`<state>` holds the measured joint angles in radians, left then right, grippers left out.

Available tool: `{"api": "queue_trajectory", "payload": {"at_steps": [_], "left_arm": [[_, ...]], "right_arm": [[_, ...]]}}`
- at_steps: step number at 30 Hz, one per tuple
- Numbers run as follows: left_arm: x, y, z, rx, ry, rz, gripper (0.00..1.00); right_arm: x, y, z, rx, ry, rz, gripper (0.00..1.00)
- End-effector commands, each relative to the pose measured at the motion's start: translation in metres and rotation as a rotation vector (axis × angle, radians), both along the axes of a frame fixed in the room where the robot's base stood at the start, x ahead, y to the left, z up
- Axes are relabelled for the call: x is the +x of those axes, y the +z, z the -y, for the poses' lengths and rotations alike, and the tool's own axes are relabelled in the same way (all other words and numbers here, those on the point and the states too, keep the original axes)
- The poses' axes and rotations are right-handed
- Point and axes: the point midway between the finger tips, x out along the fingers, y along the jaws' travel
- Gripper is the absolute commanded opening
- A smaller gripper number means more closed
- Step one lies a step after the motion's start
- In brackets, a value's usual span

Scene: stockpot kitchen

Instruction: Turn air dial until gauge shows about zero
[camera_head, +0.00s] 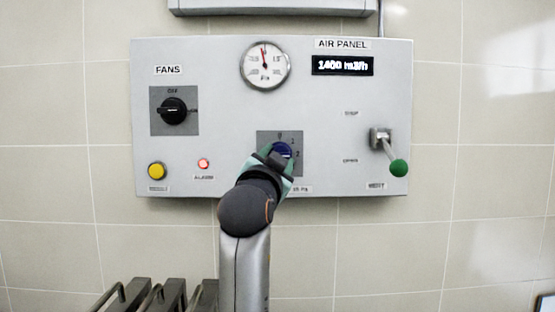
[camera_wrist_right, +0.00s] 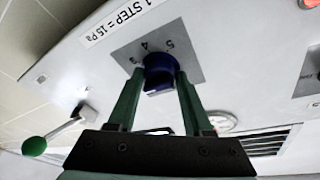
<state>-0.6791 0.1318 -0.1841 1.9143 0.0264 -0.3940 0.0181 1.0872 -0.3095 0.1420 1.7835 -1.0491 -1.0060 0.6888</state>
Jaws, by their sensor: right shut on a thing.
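The blue air dial (camera_head: 282,149) sits on a grey square plate low in the middle of the air panel. My right gripper (camera_head: 278,158) is shut on the dial, with its green fingers on either side of it. In the right wrist view the dial (camera_wrist_right: 160,66) shows between the fingertips, with the numbers 3, 4 and 5 on the plate near it. The round gauge (camera_head: 265,65) is above the dial. Its needle points nearly straight up, leaning slightly left; its scale figures are too small to read surely. My left gripper is not in view.
A digital display (camera_head: 342,66) reads about 1400 m3/h. A black fan knob (camera_head: 173,111), a yellow button (camera_head: 157,171) and a lit red alarm lamp (camera_head: 204,164) are at left. A lever with a green ball (camera_head: 398,168) sticks out at right.

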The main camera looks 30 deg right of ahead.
Motion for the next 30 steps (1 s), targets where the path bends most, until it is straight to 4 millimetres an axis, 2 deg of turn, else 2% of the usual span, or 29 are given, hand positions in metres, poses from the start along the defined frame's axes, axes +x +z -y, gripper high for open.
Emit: {"api": "queue_trajectory", "payload": {"at_steps": [8,9,17,25,30], "left_arm": [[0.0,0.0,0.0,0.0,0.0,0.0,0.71],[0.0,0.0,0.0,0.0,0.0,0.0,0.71],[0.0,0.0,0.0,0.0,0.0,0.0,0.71],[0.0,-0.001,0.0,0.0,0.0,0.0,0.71],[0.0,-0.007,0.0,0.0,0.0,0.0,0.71]], "right_arm": [[0.0,0.0,0.0,0.0,-0.001,0.001,0.0],[0.0,0.0,0.0,0.0,-0.001,0.001,0.52],[0.0,0.0,0.0,0.0,-0.001,0.001,0.8],[-0.001,0.0,-0.001,-0.001,0.0,0.001,0.8],[-0.013,-0.005,-0.014,-0.001,0.002,0.003,0.8]]}}
